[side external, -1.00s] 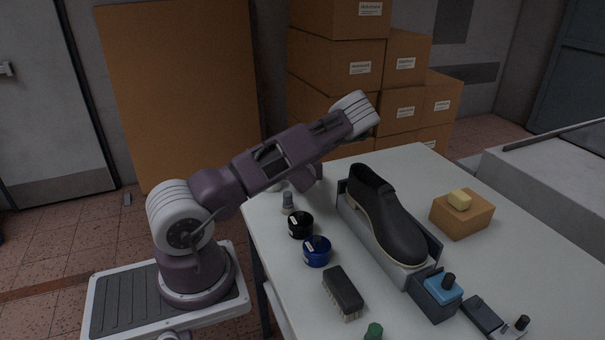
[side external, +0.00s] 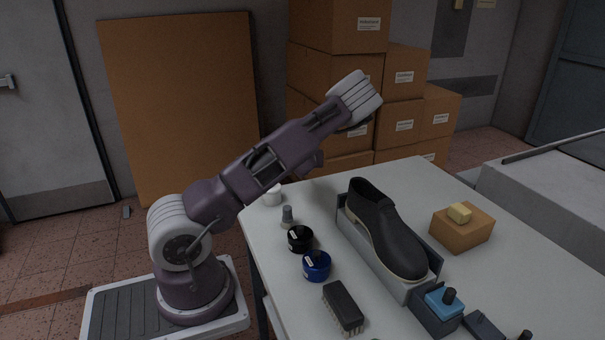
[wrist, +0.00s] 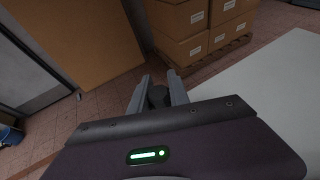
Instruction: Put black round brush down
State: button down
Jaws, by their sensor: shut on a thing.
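In the wrist view my gripper (wrist: 158,88) is shut on a dark, round-ended thing (wrist: 158,97), which looks like the black round brush. Only its end shows between the two grey fingers; the rest is hidden. In the side external view my arm is raised, and the fingers and the held brush cannot be made out there. The white-topped table (side external: 400,172) lies below and to the right of the arm. In the wrist view the floor shows beyond the fingertips and the table (wrist: 285,90) is to the right.
A black shoe (side external: 385,232) sits mid-table. Stacked cartons (side external: 335,70) stand behind. The table's back end looks clear.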

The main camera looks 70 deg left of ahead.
aim_at(338, 186)
jog(key=w+d+r+m+t+h, duration=0.2)
jog(key=w+m+t+h, duration=0.7)
jog(key=w+m+h, duration=0.35)
jog(key=shift+m, duration=0.55)
jog(key=f, duration=1)
jog(key=shift+s+d, duration=0.25)
jog(key=shift+s, duration=0.1)
jog(key=shift+f, duration=0.15)
jog(key=c, duration=1.2)
grip_release()
jog(key=shift+c, duration=0.2)
